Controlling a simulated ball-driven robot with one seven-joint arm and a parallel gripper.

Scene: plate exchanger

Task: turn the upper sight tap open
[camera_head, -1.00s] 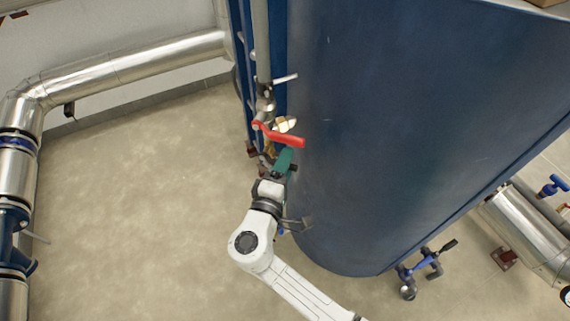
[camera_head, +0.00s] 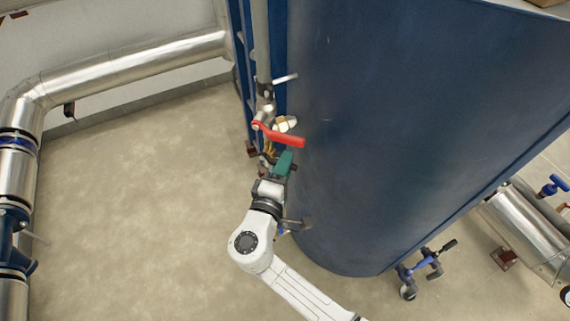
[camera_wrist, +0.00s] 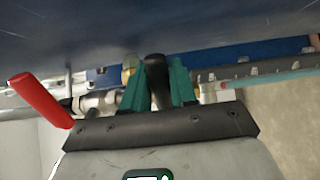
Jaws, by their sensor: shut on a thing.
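My gripper (camera_head: 284,163) has teal fingers and reaches in beside the blue tank, just below the red lever. In the wrist view my gripper (camera_wrist: 158,68) is shut on a black handle (camera_wrist: 156,72), which stands between the two fingers. This looks like a sight tap's handle, but its valve body is mostly hidden, so I cannot tell how far it is turned. In the head view the fingers hide the handle. Brassy fittings (camera_wrist: 128,72) show behind the fingers in the wrist view.
A red lever (camera_head: 280,136) sticks out just above my gripper, and close on the left in the wrist view (camera_wrist: 40,100). A white-ended lever (camera_head: 286,78) is higher up. The blue tank (camera_head: 400,130) is close on the right. The floor (camera_head: 130,190) at left is clear.

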